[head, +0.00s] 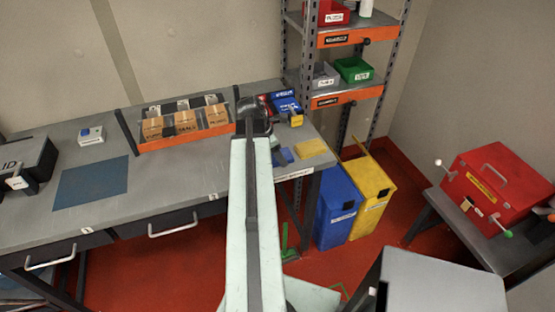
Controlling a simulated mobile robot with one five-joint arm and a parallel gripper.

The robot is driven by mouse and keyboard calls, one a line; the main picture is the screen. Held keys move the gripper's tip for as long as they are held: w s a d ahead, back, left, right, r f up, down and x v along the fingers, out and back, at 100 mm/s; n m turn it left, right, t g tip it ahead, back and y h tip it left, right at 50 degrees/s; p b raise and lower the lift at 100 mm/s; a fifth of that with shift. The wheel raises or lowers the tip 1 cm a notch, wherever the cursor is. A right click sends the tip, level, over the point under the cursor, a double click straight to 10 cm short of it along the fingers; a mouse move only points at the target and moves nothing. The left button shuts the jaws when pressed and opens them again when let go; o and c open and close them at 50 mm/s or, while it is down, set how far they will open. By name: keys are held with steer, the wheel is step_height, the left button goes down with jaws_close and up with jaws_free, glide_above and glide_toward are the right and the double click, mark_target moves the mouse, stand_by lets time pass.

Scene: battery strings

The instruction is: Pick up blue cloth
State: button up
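A small blue cloth (287,155) lies flat on the grey workbench near its right end, just right of my arm, which may hide part of it. A yellow cloth (311,149) lies beside it on the right. My gripper (255,106) is at the far end of my pale arm, over the back of the bench and beyond the blue cloth. It is dark and small here, and its fingers cannot be made out.
An orange-edged tray (187,140) of boxes stands left of my arm. A blue tool case (286,103) is at the back right. A blue mat (92,182) lies at the left. Blue (337,205) and yellow bins (369,195) stand on the floor by the bench's right end.

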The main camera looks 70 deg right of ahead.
steer(key=c, duration=0.9)
steer(key=shift+o, duration=0.2)
step_height(320, 180, up, 10)
steer(key=p, duration=1)
steer(key=shift+r, duration=0.2)
steer(key=shift+f, duration=0.1)
